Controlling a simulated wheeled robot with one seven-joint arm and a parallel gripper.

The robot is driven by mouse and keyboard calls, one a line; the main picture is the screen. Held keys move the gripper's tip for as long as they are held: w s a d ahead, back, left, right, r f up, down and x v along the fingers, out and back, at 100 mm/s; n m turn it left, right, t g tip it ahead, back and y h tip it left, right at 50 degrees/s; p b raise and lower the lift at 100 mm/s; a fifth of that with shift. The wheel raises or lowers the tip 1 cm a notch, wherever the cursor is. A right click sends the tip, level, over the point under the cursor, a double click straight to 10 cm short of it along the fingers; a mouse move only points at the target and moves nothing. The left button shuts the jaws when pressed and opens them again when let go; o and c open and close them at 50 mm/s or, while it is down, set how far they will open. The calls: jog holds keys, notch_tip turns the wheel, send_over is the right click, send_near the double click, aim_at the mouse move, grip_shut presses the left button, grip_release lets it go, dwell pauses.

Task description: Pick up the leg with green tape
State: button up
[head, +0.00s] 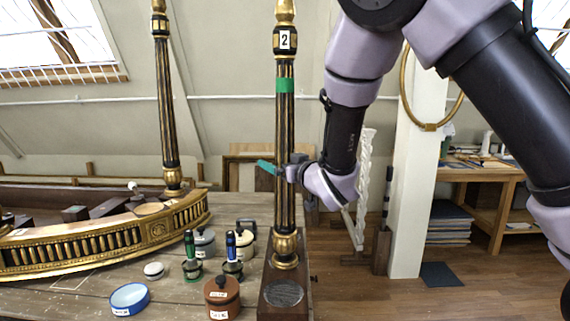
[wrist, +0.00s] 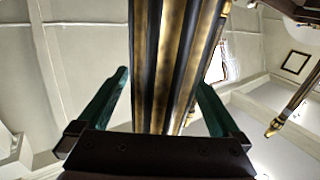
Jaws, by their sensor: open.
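The leg with green tape (head: 285,120) is a black and gold fluted post. It stands upright on a dark wooden block (head: 268,300), with a tag reading 2 near its top and a green tape band below the tag. My gripper (head: 270,167) is at the leg's middle height, coming from the right, well below the tape. In the wrist view the fluted leg (wrist: 172,60) passes between the two green fingers of my gripper (wrist: 163,82). The fingers are open, with a visible gap on each side. In the head view one finger shows past the leg; the other is hidden.
A similar leg (head: 166,110) without visible tape stands at the left on the gilt console frame (head: 100,245). Pots, a brown jar (head: 221,298), green and blue-handled tools and a blue dish (head: 129,299) crowd the bench left of the block. A white post (head: 412,190) stands at the right.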

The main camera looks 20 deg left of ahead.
aim_at(279, 106)
grip_shut()
jog(key=shift+r, duration=0.1)
notch_tip(279, 106, up, 10)
dwell(0.8)
jog(key=shift+r, duration=2.45)
